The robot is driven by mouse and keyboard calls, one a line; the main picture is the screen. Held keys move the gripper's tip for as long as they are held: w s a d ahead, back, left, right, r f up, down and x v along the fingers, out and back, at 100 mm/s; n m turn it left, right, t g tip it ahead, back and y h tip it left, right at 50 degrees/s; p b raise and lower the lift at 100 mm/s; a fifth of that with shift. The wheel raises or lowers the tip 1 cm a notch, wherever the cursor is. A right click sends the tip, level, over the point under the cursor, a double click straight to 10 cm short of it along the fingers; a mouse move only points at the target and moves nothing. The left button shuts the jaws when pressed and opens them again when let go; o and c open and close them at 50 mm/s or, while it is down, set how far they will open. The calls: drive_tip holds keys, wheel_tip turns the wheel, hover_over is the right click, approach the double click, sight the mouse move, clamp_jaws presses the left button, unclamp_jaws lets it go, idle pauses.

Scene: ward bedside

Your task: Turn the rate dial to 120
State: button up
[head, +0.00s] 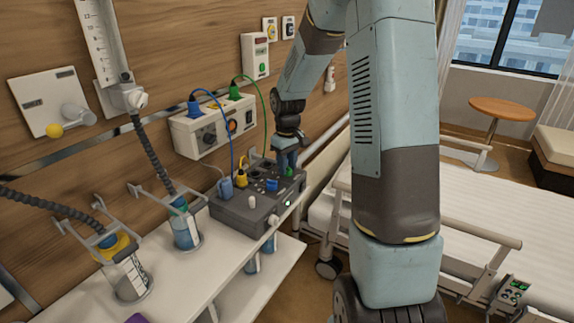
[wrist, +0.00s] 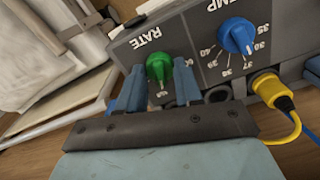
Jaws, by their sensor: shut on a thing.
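The rate dial (wrist: 158,68) is a green knob on the grey device panel, under the word RATE in the wrist view. My gripper (wrist: 158,82) has its two blue fingers on either side of the green knob and is shut on it. The scale numbers around the dial are mostly hidden by the fingers, so I cannot read its setting. In the head view my gripper (head: 287,160) reaches down to the right end of the grey device (head: 235,220), with a bit of green showing beside it.
A blue TEMP dial (wrist: 237,36) sits beside the rate dial. A yellow plug (wrist: 270,88) with a cable is close by. Blue and green cables hang from the wall unit (head: 205,130) behind the device. Suction jars (head: 130,278) stand left; the bed (head: 490,205) is right.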

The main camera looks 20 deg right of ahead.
drive_tip(key=m, duration=0.5)
drive_tip(key=shift+m, duration=2.6)
drive_tip(key=o, duration=1)
drive_tip(key=shift+o, duration=0.2)
wheel_tip(320, 180, up, 14)
drive_tip(key=shift+f, duration=0.15)
